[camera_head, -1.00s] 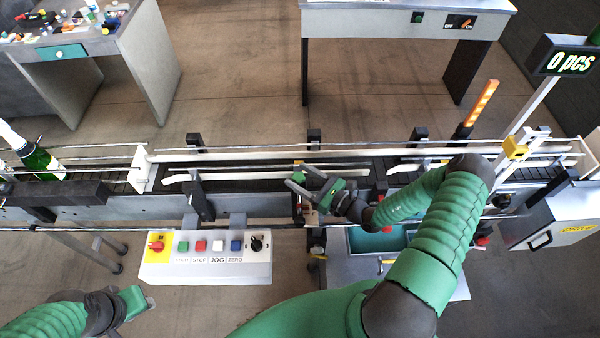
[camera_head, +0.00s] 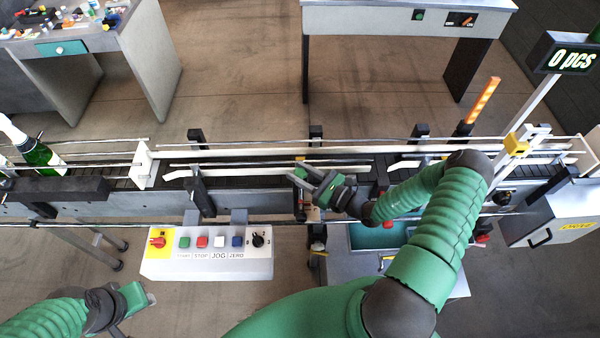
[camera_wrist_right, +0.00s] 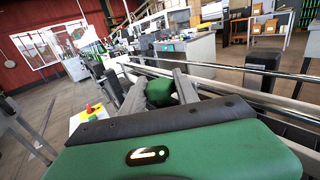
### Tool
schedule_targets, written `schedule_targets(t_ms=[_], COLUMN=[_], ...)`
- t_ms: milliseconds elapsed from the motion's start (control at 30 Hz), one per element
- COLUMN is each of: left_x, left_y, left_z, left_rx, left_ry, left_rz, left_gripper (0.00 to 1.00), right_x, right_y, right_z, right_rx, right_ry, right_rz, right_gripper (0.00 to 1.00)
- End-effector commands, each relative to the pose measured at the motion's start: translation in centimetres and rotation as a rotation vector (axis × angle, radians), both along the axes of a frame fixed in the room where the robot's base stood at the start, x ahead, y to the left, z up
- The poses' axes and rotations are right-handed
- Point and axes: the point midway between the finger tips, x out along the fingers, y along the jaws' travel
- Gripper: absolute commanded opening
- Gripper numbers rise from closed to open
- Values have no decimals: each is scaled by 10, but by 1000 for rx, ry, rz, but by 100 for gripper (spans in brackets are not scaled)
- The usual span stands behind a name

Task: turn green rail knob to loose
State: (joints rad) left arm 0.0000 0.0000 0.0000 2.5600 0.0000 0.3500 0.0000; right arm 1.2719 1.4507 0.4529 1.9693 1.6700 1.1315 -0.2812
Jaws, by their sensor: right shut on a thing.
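The green rail knob (camera_wrist_right: 160,92) shows in the right wrist view between the two grey fingers of my right gripper (camera_wrist_right: 160,88). In the head view the right gripper (camera_head: 304,180) is at the near side of the conveyor, shut on the green knob (camera_head: 300,172), which the fingers partly cover. The knob's marking, if any, cannot be read. My left gripper (camera_head: 132,298) is at the lower left, away from the conveyor; its fingers are not clear enough to tell their state.
The conveyor (camera_head: 120,184) runs across the view with white guide rails (camera_head: 240,173). A bottle (camera_head: 38,155) stands at its left end. A control panel (camera_head: 205,262) with buttons hangs in front. A teal tray (camera_head: 375,238) lies below my right arm. A counter display (camera_head: 567,62) reads 0 pcs.

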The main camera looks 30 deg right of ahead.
Motion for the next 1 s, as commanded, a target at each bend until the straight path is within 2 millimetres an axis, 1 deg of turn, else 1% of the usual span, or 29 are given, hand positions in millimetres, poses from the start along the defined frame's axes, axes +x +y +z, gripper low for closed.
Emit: schedule_targets(t_ms=[167,500,700,1000], left_x=[0,0,0,0], left_y=[0,0,0,0], left_z=[-12,-45,-61,-72], left_rx=[0,0,0,0], left_ry=[0,0,0,0], left_rz=[0,0,0,0], left_gripper=[36,36,36,36], right_x=[0,1,1,1], right_y=[-2,-3,-2,-2], right_z=[-4,-6,-5,-2], right_rx=[-7,-8,-6,-2], right_ry=[1,1,1,2], right_rz=[65,296,418,515], right_gripper=[0,0,0,0])
